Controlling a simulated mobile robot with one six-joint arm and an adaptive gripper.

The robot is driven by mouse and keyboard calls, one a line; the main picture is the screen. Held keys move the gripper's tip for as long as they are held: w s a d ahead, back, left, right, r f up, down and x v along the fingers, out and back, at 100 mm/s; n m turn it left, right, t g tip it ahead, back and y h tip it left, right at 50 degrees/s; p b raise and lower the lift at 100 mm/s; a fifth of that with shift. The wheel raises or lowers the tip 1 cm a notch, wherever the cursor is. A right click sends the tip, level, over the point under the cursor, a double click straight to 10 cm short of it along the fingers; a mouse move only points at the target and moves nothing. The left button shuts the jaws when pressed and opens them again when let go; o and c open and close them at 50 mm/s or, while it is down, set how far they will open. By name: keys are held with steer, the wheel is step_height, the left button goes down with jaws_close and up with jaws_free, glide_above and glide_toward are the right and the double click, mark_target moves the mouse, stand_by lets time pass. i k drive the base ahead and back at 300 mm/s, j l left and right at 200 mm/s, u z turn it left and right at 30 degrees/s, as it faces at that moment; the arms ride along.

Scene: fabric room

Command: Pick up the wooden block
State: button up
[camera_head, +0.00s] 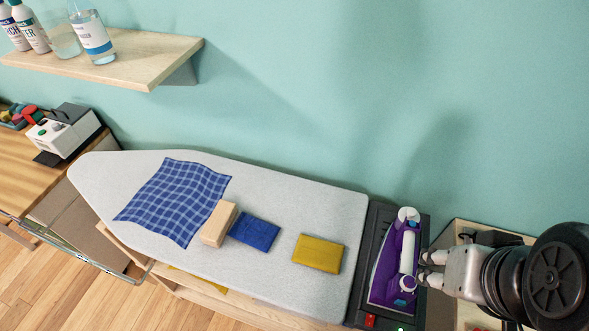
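The wooden block (217,224) is a pale tan block lying on the grey ironing board (280,202). It sits at the lower right edge of a blue checked cloth (172,197) and just left of a folded blue cloth (255,232). Whether it touches either cloth is hard to tell. My gripper (425,268) is at the far right, beside the iron and well away from the block. Its two fingers point left, stand apart and have nothing visible between them.
A folded yellow cloth (318,253) lies right of the blue one. A purple and white iron (397,260) rests on a dark stand (358,291) at the board's right end. A wooden shelf (130,60) with bottles hangs upper left.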

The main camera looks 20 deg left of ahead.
mark_target(215, 232)
steer(key=u, duration=1.8)
steer(key=j+z, duration=0.1)
steer(key=z, duration=0.3)
steer(key=i+j+z, duration=0.1)
steer(key=z, duration=0.25)
steer(key=j+z, duration=0.1)
steer(key=z, duration=0.3)
steer(key=i+j+z, duration=0.1)
steer(key=j+z, duration=0.2)
steer(key=j, duration=0.75)
steer(key=j+z, duration=0.35)
steer(key=j, duration=0.7)
